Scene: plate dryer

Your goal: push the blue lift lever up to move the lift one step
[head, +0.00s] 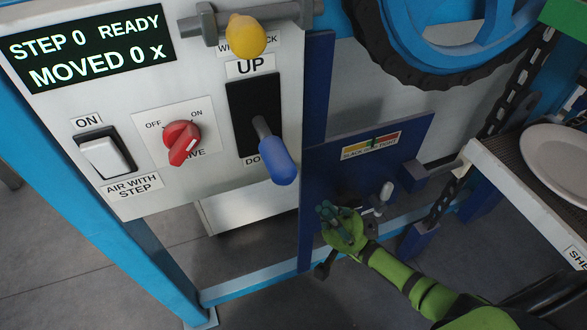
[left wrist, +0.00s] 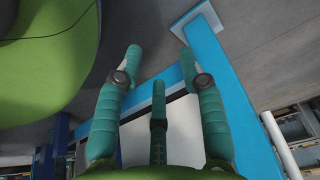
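The blue lift lever (head: 278,165) sticks out of a dark slot on the white control panel (head: 215,190). It slants downward, its knob partly covering the lower label, with the UP label above the slot. The display (head: 88,45) reads STEP 0, READY, MOVED 0 x. My right gripper (head: 331,211) is below and right of the lever, apart from it, in front of a dark blue plate; its finger opening is too small to judge. My left gripper (left wrist: 160,62) shows only in the left wrist view, its teal fingers spread with nothing between them. The lever is not recognisable there.
A yellow knob (head: 247,34) sits above the lever. A red rotary switch (head: 182,142) and a white rocker switch (head: 104,157) are to its left. A slack/tight gauge (head: 371,144) and a grey-tipped lever (head: 386,191) are near my right gripper. A shelf with a plate (head: 560,160) stands right.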

